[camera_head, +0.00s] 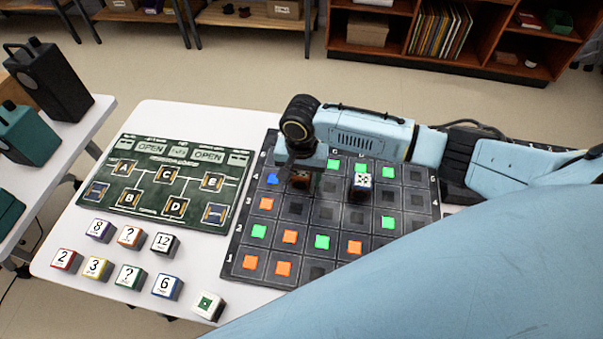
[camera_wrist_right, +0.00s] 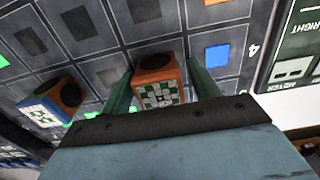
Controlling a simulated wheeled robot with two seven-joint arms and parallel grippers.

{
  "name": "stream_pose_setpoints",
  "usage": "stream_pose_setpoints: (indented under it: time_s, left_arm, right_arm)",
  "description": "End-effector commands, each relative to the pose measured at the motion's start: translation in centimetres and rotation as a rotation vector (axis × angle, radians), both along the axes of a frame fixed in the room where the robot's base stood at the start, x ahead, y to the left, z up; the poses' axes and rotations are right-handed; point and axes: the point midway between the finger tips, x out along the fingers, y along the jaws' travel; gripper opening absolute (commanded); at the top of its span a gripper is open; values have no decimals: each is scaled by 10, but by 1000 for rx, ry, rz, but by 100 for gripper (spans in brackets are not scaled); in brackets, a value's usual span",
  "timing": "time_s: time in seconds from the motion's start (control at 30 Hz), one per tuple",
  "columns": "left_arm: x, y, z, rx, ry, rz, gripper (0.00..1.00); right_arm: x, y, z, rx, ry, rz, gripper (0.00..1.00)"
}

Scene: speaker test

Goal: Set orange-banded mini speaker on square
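An orange-sided cube with a green-and-white checked face, which looks like the orange-banded mini speaker (camera_wrist_right: 157,82), is between the fingers of my right gripper (camera_wrist_right: 160,70) in the right wrist view. The fingers stand close on both sides; whether they press on it I cannot tell. In the head view my right gripper (camera_head: 302,168) points down over the gridded board (camera_head: 328,214), near the blue square (camera_head: 273,179), and mostly hides the cube (camera_head: 300,183). Whether the cube rests on a square is unclear. My left gripper is not in view.
Another checked cube (camera_head: 361,184) stands on the board to the right, with blue and orange sides in the wrist view (camera_wrist_right: 48,103). Several labelled cubes (camera_head: 130,236) stand at the table's front left, before a green panel (camera_head: 133,152). Larger speakers (camera_head: 50,85) stand on the left table.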

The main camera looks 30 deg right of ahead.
Motion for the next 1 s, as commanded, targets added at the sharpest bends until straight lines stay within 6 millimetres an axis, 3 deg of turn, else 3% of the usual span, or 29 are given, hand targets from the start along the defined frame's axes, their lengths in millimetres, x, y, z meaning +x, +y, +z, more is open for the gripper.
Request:
stream_pose_setpoints:
  time_s: [0.27, 0.47, 0.7, 1.0]
  left_arm:
    - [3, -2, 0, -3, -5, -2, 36]
    - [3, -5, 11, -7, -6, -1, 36]
    - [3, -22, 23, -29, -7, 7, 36]
    - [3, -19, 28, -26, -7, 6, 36]
  right_arm:
    - [1, 0, 6, 1, -2, 1, 62]
    - [1, 0, 42, 1, -3, 0, 62]
    - [1, 0, 94, 2, -3, 1, 62]
    - [0, 0, 122, 1, 0, 0, 62]
